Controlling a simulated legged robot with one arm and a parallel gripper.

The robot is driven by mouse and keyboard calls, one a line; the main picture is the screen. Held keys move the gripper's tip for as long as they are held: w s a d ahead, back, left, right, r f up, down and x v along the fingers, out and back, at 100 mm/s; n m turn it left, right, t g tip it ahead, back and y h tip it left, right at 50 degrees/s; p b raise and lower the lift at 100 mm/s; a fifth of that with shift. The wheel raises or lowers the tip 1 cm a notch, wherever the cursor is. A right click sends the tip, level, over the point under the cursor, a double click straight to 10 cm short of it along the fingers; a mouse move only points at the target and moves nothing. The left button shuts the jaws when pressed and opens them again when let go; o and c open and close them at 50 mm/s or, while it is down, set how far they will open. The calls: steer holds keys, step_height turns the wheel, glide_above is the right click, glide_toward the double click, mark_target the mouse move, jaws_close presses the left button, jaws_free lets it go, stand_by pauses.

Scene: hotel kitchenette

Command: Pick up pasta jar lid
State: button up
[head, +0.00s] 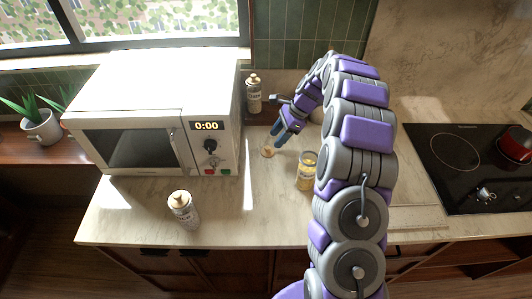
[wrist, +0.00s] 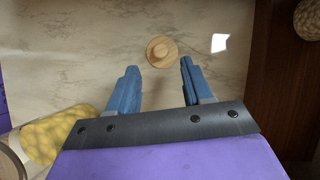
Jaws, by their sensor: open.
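The pasta jar lid (head: 267,151) is a round, light wooden disc with a knob, lying on the marble counter. It also shows in the wrist view (wrist: 161,51), knob facing the camera. My gripper (head: 278,143) is open and empty, pointing down close by the lid. In the wrist view the lid appears just beyond the fingertips (wrist: 159,67), in line with the gap between them. I cannot tell the exact height above it. The glass jar with yellow pasta (head: 306,172) stands to the right of the lid, partly behind my arm; it shows at lower left in the wrist view (wrist: 62,133).
A white microwave (head: 150,115) stands left of the lid. A black cooktop (head: 465,165) with a red pot (head: 517,144) is at right.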

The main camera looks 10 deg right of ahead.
mark_target(267, 147)
steer(key=shift+d+f, duration=0.15)
steer(key=shift+f, duration=0.45)
steer(key=a+f+b, duration=0.1)
steer(key=a, duration=0.1)
steer(key=a+f+b, duration=0.1)
steer(key=f, duration=0.1)
steer(key=shift+w+a+f, duration=0.1)
steer(key=shift+a+f, duration=0.1)
steer(key=shift+a, duration=0.2)
steer(key=shift+d, duration=0.3)
steer(key=shift+c, duration=1)
steer(key=shift+d, duration=0.1)
steer(key=c, duration=0.3)
steer(key=shift+a, duration=0.25)
jaws_close()
